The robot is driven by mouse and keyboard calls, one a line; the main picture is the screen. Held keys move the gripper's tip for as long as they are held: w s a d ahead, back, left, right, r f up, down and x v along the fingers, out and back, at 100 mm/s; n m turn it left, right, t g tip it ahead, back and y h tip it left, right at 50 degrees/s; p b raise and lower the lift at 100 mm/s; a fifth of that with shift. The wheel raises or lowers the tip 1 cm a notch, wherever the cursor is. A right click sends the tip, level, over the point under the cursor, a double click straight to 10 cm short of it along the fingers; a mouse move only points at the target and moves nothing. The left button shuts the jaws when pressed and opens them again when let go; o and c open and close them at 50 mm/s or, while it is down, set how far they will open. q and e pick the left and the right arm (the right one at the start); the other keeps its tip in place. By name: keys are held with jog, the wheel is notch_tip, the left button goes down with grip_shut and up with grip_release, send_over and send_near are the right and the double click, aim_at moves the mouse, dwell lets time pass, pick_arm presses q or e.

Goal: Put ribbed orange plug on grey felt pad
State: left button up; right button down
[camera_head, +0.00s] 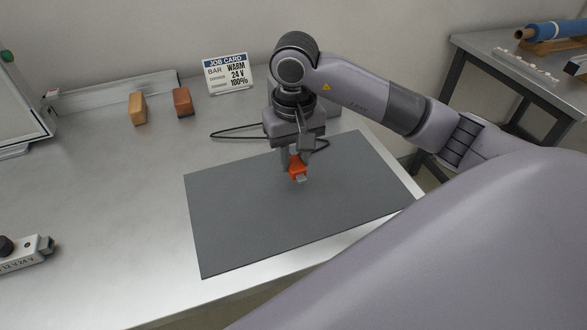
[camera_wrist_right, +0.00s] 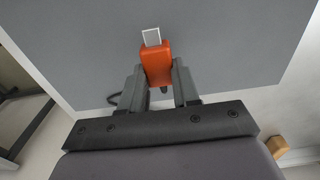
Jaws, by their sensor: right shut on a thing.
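The ribbed orange plug (camera_head: 297,165) is between the fingers of my right gripper (camera_head: 294,160), over the far middle part of the grey felt pad (camera_head: 240,225). In the right wrist view the plug (camera_wrist_right: 156,64) is clamped between both dark fingers, with its pale metal end pointing away from the gripper. My right gripper is shut on it. I cannot tell whether the plug touches the pad (camera_wrist_right: 230,50) or is just above it. The pad lies flat on the metal table. My left gripper is not in view.
A job card (camera_head: 228,74) stands at the back of the table, with two wooden blocks (camera_head: 138,108) (camera_head: 183,102) to its left. A dark cable (camera_head: 235,131) lies behind the pad. A white power box (camera_head: 25,253) sits at the left edge.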

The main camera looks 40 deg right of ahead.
aim_at(293, 171)
jog(key=shift+f, duration=2)
jog(key=shift+f, duration=0.1)
jog(key=shift+f, duration=0.15)
jog(key=c, duration=0.8)
grip_release()
jog(key=shift+r, duration=0.2)
notch_tip(293, 171, up, 12)
jog(key=shift+s+r, duration=0.1)
jog(key=shift+s, duration=0.05)
jog(key=shift+s, duration=0.1)
